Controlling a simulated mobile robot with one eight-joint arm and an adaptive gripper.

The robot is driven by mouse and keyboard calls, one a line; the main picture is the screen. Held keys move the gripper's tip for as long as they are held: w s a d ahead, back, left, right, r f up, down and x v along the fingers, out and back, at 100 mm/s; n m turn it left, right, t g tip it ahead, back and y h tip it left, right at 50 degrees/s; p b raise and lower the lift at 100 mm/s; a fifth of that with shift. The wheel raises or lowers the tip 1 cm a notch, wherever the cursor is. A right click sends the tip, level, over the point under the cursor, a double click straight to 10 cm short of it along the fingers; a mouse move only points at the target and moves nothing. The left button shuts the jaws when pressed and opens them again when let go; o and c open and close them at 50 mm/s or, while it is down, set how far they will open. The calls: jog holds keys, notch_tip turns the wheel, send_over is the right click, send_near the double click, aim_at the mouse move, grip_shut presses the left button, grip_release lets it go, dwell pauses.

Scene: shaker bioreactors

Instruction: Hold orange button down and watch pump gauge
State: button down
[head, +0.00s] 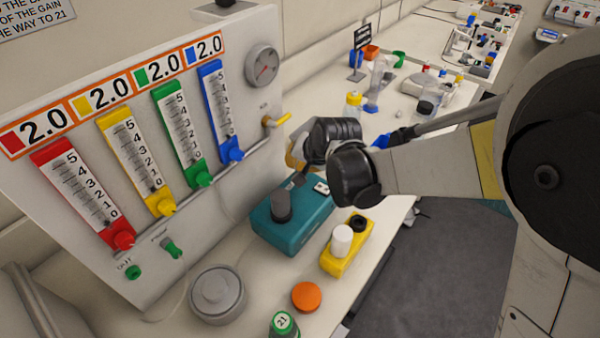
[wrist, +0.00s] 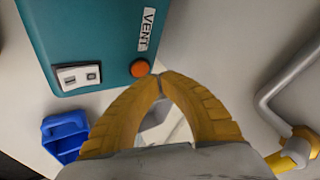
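The teal pump box (head: 305,232) stands on the bench in front of the panel. In the wrist view its face (wrist: 85,30) carries a VENT label and a round orange button (wrist: 139,68). My gripper (wrist: 160,76) has its yellow fingertips together, empty, just right of the button and very close to it. I cannot tell whether they touch it, and the button does not look covered. In the head view my gripper (head: 294,155) is partly hidden by its own wrist, and the button is hidden. A round dial gauge (head: 263,65) with a red needle is at the panel's upper right; its reading is too small to tell.
Four coloured flow meters, one red (head: 83,195), line the panel. A yellow tap (head: 277,120) and pipe are close to my gripper. A yellow block with bottles (head: 347,255), an orange disc (head: 306,297) and a grey round device (head: 218,295) stand nearby. A blue holder (wrist: 65,135) is beside the pump.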

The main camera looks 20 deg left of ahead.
jog(key=shift+r+p, duration=1.75)
jog(key=shift+r, duration=0.8)
jog(key=s+d+r+t+h+b, duration=0.15)
jog(key=s+d, duration=0.25)
jog(key=d, duration=0.5)
jog(key=s+d+r+h+b, duration=0.15)
jog(key=s+d, duration=0.25)
jog(key=d, duration=0.5)
jog(key=s+d+r+b, duration=0.2)
jog(key=s+d, duration=0.2)
jog(key=d, duration=0.5)
jog(key=s+d+f+h+b, duration=0.2)
jog(key=s+d+f, duration=0.1)
jog(key=s+d, duration=0.5)
jog(key=shift+s+d, duration=0.25)
jog(key=shift+s, duration=0.1)
jog(key=shift+f, duration=0.1)
